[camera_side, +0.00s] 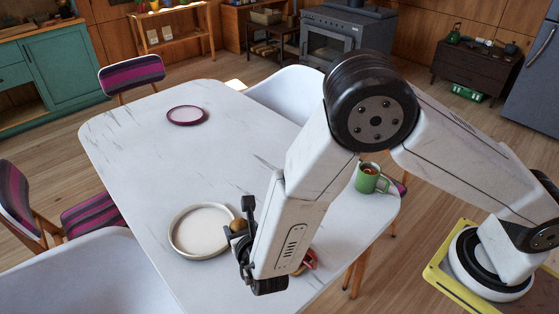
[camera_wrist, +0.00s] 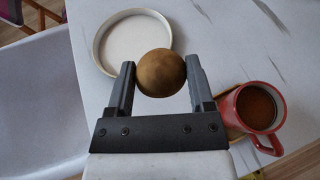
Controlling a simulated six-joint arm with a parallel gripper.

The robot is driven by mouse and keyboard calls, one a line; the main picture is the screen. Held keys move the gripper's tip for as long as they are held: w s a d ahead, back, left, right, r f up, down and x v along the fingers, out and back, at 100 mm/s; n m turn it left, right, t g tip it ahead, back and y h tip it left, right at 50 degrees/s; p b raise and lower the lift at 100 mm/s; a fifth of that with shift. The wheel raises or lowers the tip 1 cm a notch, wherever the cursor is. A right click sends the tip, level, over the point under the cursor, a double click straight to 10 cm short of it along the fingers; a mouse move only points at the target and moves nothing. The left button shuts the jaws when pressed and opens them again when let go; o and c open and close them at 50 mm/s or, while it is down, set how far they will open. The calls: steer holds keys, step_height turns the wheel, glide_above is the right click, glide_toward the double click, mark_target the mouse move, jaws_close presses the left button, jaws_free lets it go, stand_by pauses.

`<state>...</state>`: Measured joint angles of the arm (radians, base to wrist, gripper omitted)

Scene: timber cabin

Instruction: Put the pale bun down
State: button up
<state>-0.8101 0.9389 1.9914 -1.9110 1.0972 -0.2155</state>
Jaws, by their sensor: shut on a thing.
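The bun (camera_wrist: 161,73) is round and brown in the wrist view, held between the two fingertips of my gripper (camera_wrist: 161,82). In the side view a small part of the bun (camera_side: 238,225) shows at my gripper (camera_side: 243,232), the rest hidden by the fingers. My gripper is shut on it, close to a cream plate (camera_side: 188,241) with a raised rim. In the wrist view the plate (camera_wrist: 103,53) lies beyond the bun and is empty where it shows. I cannot tell the bun's exact height above the table.
A red mug (camera_wrist: 240,103) of brown drink stands right of my gripper in the wrist view. A green mug (camera_side: 367,182) stands near the right edge of the white table (camera_side: 150,160). A small purple plate (camera_side: 186,115) lies at the back. The table's middle is clear.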

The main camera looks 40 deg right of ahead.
steer(key=w+a+f, duration=0.4)
steer(key=w, duration=0.4)
glide_above(201, 246)
steer(key=shift+s+d+f, duration=0.1)
steer(key=shift+s+f, duration=0.05)
steer(key=shift+f, duration=1.25)
steer(key=shift+s+f, duration=0.1)
steer(key=shift+f, duration=1.3)
steer(key=shift+w+f, duration=0.2)
steer(key=shift+f, duration=1.5)
steer(key=shift+f, duration=0.15)
steer(key=o, duration=1.2)
